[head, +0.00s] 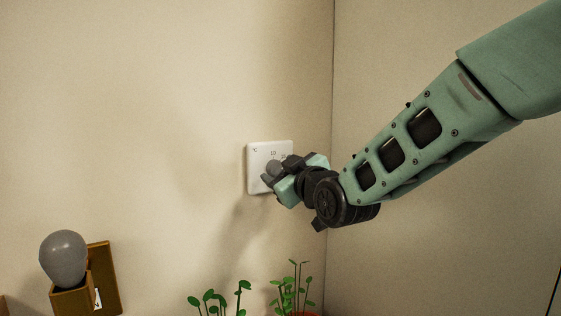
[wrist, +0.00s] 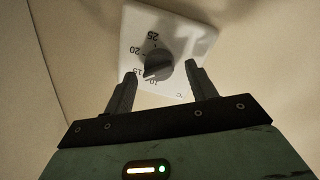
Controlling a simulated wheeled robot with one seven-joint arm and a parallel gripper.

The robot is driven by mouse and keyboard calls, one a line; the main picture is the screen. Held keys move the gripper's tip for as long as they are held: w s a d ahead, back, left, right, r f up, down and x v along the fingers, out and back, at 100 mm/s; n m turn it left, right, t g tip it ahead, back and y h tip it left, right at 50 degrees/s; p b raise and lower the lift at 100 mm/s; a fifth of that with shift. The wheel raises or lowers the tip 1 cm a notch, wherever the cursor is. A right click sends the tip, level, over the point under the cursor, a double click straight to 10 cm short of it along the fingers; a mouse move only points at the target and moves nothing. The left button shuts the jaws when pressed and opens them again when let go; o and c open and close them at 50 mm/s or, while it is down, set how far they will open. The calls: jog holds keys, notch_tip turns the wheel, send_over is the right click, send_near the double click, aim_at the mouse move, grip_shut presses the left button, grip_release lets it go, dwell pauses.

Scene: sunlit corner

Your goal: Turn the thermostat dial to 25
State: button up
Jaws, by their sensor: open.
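The thermostat is a white square plate (head: 255,160) on the left wall, close to the corner; my gripper (head: 270,173) covers its lower right part in the head view. In the wrist view the plate (wrist: 190,38) carries a round dark grey dial (wrist: 158,67) with numbers 10, 15, 20 and 25 around it. A mark on the dial appears to point near 15, but it is small. My gripper (wrist: 161,72) is open, its tips at either side of the dial's near edge with gaps showing. I cannot tell how far the tips are from the plate.
Below the thermostat, green seedlings (head: 288,291) rise from the bottom edge. A grey bulb-shaped object (head: 63,258) on a brown wooden stand (head: 104,275) is at the lower left. The right wall (head: 440,60) meets the thermostat's wall nearby. The wall left of the thermostat is bare.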

jog(key=shift+w+a, duration=0.2)
jog(key=shift+w, duration=0.15)
jog(key=c, duration=1)
jog(key=shift+o, duration=0.2)
